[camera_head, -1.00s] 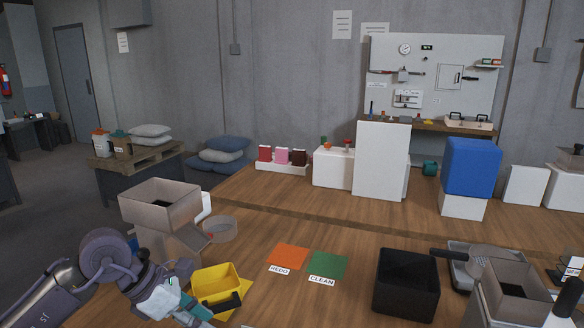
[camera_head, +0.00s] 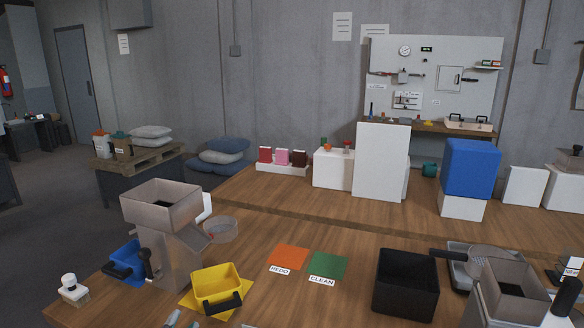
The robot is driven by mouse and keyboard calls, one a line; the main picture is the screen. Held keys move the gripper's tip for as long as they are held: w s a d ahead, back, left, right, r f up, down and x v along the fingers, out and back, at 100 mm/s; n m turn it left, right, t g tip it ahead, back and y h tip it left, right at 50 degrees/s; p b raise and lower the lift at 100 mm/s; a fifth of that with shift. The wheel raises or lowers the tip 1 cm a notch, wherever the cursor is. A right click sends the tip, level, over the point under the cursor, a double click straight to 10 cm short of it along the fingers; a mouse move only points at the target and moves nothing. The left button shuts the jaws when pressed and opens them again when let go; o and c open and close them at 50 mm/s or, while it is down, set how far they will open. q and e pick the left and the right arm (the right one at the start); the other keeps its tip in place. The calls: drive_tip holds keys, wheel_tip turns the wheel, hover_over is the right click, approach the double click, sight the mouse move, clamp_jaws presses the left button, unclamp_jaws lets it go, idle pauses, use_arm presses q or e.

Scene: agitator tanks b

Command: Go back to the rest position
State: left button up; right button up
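My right gripper is not in view.
The grey hopper (camera_head: 165,235) stands at left, with a blue bin (camera_head: 128,262) and a white-capped jar (camera_head: 71,288) beside it. An orange REDO mat (camera_head: 288,256), a green CLEAN mat (camera_head: 328,264) and a black bin (camera_head: 407,283) are rightward. Bare wood lies between.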

use_arm(q)
drive_tip(key=s+f+n+g, duration=0.7)
drive_tip(key=s+f+g, duration=0.7)
drive_tip(key=s+f, duration=0.75)
drive_tip(key=s+f+g, duration=0.1)
drive_tip(key=s+f, duration=0.2)
drive_tip(key=f, duration=2.1)
drive_tip(key=s+a+f+g, duration=0.1)
drive_tip(key=s+a+f, duration=0.2)
drive_tip(key=s+f, duration=1.4)
drive_tip(key=shift+m+g, duration=0.3)
